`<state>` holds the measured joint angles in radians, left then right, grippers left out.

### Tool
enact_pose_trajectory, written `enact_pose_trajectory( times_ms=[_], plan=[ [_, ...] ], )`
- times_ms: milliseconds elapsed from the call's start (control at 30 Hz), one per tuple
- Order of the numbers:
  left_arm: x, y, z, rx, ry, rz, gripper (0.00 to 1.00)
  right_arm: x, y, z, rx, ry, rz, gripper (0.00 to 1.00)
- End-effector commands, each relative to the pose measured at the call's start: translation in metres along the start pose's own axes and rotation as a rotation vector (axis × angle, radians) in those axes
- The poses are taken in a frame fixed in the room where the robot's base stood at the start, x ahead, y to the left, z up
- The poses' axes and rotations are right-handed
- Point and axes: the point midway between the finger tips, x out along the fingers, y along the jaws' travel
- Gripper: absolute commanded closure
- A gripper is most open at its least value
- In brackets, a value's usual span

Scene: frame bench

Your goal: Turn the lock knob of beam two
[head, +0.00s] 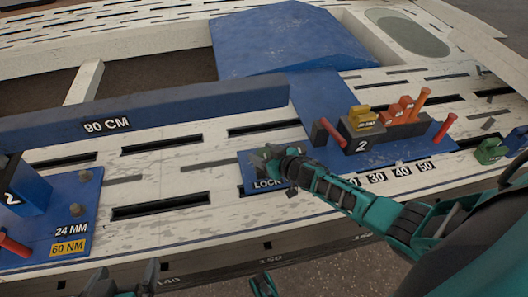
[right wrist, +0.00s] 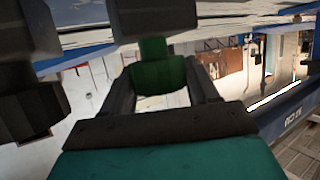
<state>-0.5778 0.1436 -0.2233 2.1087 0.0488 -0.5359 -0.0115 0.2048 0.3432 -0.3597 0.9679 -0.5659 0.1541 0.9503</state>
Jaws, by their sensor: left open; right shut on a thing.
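The lock knob is a green piece (right wrist: 158,75) between the fingers of my right gripper (right wrist: 160,92) in the right wrist view. In the head view my right gripper (head: 272,163) reaches in from the right, shut on the knob at the label "LOCK", and mostly hides it. The knob's turn angle cannot be told. The label is on a blue plate (head: 250,182) in front of a dark block marked 2 (head: 361,148). My left gripper (head: 126,284) is open and empty at the bottom edge, partly cut off.
A long blue beam marked 90 CM (head: 190,107) lies on the slotted white bench (head: 165,170). Red pins (head: 445,128) and a yellow piece (head: 362,118) stand at the block. A second blue plate (head: 75,215) is at left. The bench front between the plates is clear.

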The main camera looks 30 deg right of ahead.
Motion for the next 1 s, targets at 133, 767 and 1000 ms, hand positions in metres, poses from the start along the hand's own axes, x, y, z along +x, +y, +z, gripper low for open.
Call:
enact_pose_trajectory(
  times_ms=[133, 767, 1000],
  plan=[
    [0.0, 0.0, 0.001, 0.001, -0.002, -0.001, 0.0, 0.0, -0.001, 0.0, -0.003, 0.001, -0.002, 0.71],
    [-0.004, 0.001, -0.005, 0.0, 0.005, 0.001, 0.0, -0.007, 0.0, -0.001, -0.001, 0.0, 0.001, 0.2],
    [-0.015, -0.001, -0.021, 0.003, 0.02, -0.008, 0.0, -0.049, 0.0, -0.003, -0.001, -0.002, 0.001, 0.2]
  ],
)
